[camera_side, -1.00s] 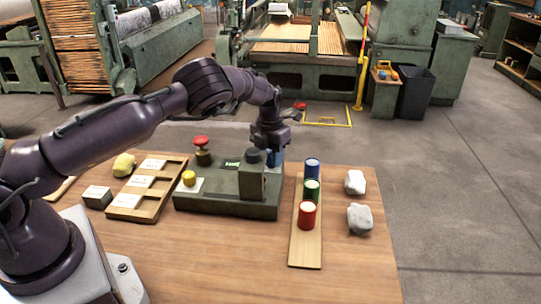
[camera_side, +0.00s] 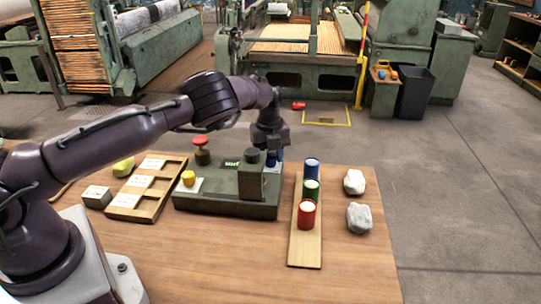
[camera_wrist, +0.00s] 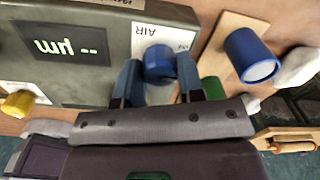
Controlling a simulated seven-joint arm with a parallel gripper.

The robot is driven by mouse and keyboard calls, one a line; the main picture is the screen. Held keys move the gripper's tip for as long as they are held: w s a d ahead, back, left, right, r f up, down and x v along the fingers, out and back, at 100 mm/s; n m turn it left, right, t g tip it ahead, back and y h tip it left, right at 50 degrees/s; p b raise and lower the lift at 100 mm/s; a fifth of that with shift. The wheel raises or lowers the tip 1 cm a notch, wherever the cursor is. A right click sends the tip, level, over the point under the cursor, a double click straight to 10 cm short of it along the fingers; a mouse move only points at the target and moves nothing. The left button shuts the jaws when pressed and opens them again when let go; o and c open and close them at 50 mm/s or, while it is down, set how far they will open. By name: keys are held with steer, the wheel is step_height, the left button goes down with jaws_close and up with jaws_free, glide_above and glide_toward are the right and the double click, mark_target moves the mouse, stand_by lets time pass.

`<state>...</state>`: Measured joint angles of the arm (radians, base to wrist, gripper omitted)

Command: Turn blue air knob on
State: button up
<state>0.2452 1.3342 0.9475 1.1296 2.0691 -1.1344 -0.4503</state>
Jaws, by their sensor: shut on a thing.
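The blue air knob (camera_wrist: 160,63) sits beside a white label reading AIR on the green control box (camera_side: 212,200). In the wrist view my gripper (camera_wrist: 160,75) has one blue-grey finger on each side of the knob and is shut on it. In the side view my gripper (camera_side: 271,150) is at the box's far right corner, behind the tall dark block, and a little of the blue knob (camera_side: 271,159) shows there. The knob's pointer or mark cannot be made out. A green lit display (camera_wrist: 66,46) is on the box.
A board (camera_side: 306,252) with blue, green and red cylinders stands close on the right, with two grey stones beyond. A wooden tray (camera_side: 148,190) lies left.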

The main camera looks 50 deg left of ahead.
mark_target(270, 156)
steer(key=shift+r+n, duration=0.1)
steer(key=shift+n, duration=0.6)
steer(key=o, duration=0.9)
step_height(270, 156, up, 13)
steer(key=shift+s+f, duration=0.1)
